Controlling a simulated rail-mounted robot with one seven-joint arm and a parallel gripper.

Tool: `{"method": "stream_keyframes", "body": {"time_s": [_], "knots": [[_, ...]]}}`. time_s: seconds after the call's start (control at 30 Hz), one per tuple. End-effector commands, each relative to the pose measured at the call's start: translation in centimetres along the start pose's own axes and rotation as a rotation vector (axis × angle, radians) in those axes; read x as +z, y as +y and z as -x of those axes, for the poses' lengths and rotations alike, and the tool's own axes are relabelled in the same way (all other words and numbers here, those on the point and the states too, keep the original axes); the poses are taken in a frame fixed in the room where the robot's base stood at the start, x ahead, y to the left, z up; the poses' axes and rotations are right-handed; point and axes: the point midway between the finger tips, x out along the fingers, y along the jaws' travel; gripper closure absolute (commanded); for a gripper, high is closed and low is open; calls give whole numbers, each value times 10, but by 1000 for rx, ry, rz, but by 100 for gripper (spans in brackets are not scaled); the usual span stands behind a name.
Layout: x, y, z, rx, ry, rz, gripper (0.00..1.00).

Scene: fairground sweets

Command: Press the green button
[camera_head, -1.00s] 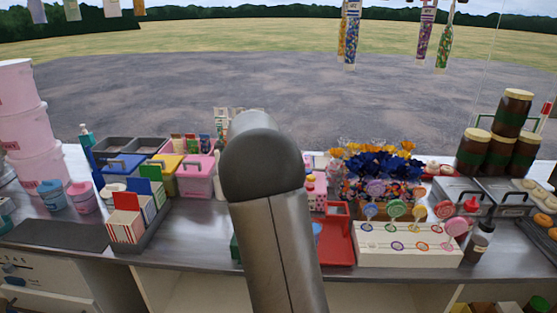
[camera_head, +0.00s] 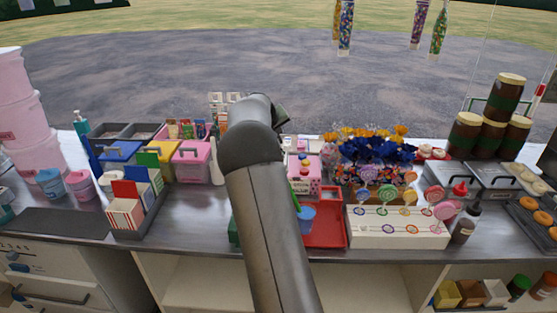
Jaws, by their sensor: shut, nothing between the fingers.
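I cannot make out a green button for certain. A pink dotted box (camera_head: 308,187) stands on the counter just right of my arm, with small coloured parts in front of or on it that are too small to tell apart. A green object (camera_head: 234,232) shows as a thin edge at the left side of my arm, and the rest of it is hidden. My arm rises through the middle of the view and bends at the top. My gripper is not visible; the arm covers part of the counter behind it.
A red tray (camera_head: 327,232) holding a blue cup (camera_head: 306,218) lies right of my arm, beside a white lollipop stand (camera_head: 398,236). Stacked jars (camera_head: 493,139) stand at right. Pink (camera_head: 190,164) and yellow (camera_head: 158,160) boxes stand at left. Bare counter (camera_head: 190,215) shows left of my arm.

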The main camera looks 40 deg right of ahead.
Motion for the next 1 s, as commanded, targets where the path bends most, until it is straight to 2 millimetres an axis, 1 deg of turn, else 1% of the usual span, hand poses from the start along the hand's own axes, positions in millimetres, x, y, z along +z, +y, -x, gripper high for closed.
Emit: {"method": "stream_keyframes", "body": {"time_s": [0.03,0.5,0.67,1.0], "knots": [[4,-4,-6,0,-1,1,100],[37,-36,-50,0,-1,1,100],[41,-40,-56,0,0,1,100],[40,-40,-55,0,0,0,100]]}}
